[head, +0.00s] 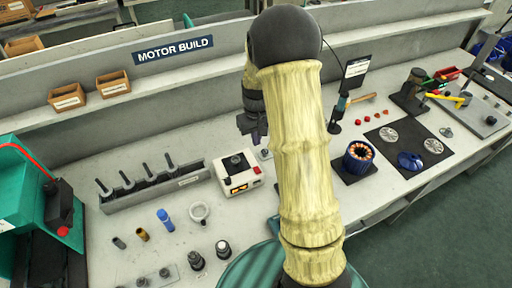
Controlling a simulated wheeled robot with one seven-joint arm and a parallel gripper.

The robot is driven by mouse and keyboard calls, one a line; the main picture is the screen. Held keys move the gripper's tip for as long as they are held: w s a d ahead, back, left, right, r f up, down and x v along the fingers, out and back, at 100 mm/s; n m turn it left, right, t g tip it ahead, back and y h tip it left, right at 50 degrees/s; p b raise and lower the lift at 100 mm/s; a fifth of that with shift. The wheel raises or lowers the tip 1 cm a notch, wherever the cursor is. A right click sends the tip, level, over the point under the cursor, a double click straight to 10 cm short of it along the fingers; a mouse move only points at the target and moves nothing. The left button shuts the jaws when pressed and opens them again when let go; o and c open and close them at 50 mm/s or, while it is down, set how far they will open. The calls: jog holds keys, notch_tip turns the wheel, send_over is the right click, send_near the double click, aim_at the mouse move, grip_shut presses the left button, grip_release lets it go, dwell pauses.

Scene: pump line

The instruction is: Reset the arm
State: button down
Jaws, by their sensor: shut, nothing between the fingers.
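My arm rises through the middle of the head view, with a pale yellow, ribbed link and a dark rounded joint at its top. My gripper (254,130) is dark and hangs just left of the arm, above the bench. It is shut and holds nothing. It is small in the view, and part of the wrist behind it is hidden by my arm. Below it on the bench stands a white box (238,173) with a dark top and a red button. The gripper looks apart from the box.
A grey rack (155,187) with upright handles stands left of the white box. A teal machine (28,178) is at far left. A blue motor housing (358,163) and black mat (432,166) lie right.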

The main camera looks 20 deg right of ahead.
jog(key=shift+w+r, duration=0.1)
jog(key=shift+r, duration=0.1)
dwell(0.4)
jog(key=s+a+r+t, duration=0.1)
jog(key=s+a+r, duration=0.2)
jog(key=s, duration=0.5)
jog(key=s+a+r+m+t, duration=0.1)
jog(key=s+a+r, duration=0.2)
jog(key=s, duration=0.6)
jog(key=shift+s+a+r, duration=0.2)
jog(key=shift+r, duration=0.3)
